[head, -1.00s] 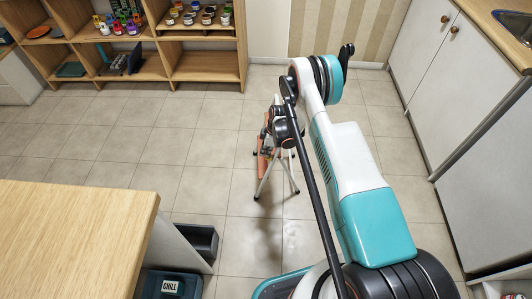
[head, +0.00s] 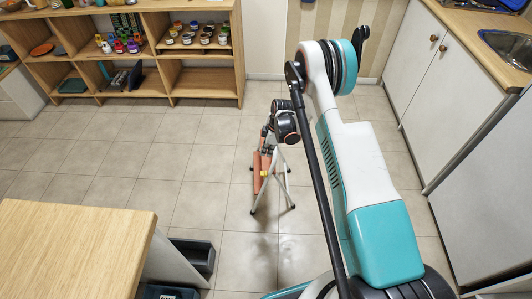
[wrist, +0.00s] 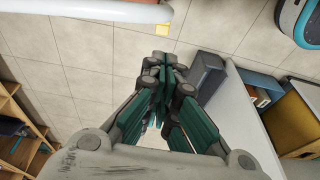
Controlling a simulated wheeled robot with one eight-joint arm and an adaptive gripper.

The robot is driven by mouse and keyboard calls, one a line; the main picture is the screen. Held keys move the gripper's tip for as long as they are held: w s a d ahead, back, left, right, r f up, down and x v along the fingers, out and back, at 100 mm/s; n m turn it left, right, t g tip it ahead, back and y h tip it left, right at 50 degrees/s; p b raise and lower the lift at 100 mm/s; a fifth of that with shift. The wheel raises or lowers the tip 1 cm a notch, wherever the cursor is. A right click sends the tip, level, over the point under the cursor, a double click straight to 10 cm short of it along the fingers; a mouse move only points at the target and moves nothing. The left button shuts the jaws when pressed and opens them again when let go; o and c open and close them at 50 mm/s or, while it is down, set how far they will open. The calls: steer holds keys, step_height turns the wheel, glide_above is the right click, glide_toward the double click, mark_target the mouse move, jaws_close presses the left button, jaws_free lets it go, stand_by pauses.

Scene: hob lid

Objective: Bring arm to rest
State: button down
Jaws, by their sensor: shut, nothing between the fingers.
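In the head view my arm reaches forward from the lower right, with its elbow raised, and its far part hangs over the floor. My gripper (wrist: 162,62) is in the wrist view, its teal and grey fingers together, with nothing between them. Bare floor tiles (wrist: 85,60) show beyond the fingers. In the head view the fingers are hard to make out near a white-legged, orange-and-white stand (head: 270,180).
A wooden table (head: 75,245) is at lower left, with a dark open bin (head: 193,255) beside it. The bin also shows in the wrist view (wrist: 207,75). A wooden shelf (head: 208,85) stands at the back; white cabinets (head: 440,90) line the right. Floor between is largely clear.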

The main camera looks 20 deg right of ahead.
stand_by(0.4)
steer(key=s+r+m+t+h, duration=0.1)
steer(key=s+r+m+t, duration=0.2)
steer(key=r, duration=1.5)
steer(key=s+r+m, duration=0.4)
steer(key=s+r, duration=0.1)
steer(key=r, duration=1.3)
steer(key=s+r+m+t+h, duration=0.1)
steer(key=s+r+m+t, duration=0.15)
steer(key=s+r, duration=0.8)
steer(key=s+m+t, duration=0.1)
steer(key=s+m, duration=0.4)
steer(key=s, duration=1.1)
steer(key=shift+a+f+h, duration=0.15)
steer(key=shift+h, duration=0.15)
